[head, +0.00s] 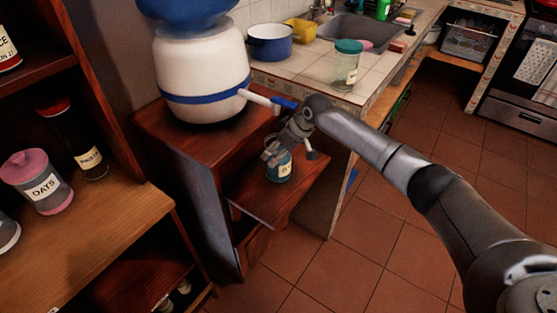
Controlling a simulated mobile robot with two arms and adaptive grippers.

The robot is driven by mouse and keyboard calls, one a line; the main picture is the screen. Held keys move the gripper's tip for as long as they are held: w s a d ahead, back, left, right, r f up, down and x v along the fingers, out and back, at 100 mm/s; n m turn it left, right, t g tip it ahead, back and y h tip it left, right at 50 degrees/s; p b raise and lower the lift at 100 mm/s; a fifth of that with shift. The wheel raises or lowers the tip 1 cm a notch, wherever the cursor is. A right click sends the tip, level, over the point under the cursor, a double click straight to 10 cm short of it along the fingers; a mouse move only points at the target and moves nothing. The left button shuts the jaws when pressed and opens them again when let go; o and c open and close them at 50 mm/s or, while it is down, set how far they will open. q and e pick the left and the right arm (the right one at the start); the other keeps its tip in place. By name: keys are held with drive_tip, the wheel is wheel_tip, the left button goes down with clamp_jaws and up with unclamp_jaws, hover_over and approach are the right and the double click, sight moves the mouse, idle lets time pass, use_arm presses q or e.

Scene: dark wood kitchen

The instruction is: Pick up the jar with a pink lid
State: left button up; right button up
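A glass jar with a pink lid (36,183), labelled OATS, stands upright on the wooden shelf at the left. My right arm reaches in from the right, far from that jar. My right gripper (290,154) is at the open cabinet under the water dispenser, with its fingers apart. It is above and at a small blue-green jar (278,170) with a pale label; its fingers partly hide the top of this jar. I cannot tell whether they touch it. My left gripper is not in view.
A dark jar with a red lid (88,155) stands behind the OATS jar. The water dispenser (203,75) stands on the wooden cabinet (175,140). A glass jar with a teal lid (347,65) and a blue pot (270,45) are on the tiled counter. The floor (350,255) is clear.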

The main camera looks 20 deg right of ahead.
drive_tip(key=c, duration=1)
drive_tip(key=shift+w+r, duration=0.1)
drive_tip(key=shift+r, duration=0.05)
drive_tip(key=shift+c, duration=0.8)
drive_tip(key=shift+r, duration=0.2)
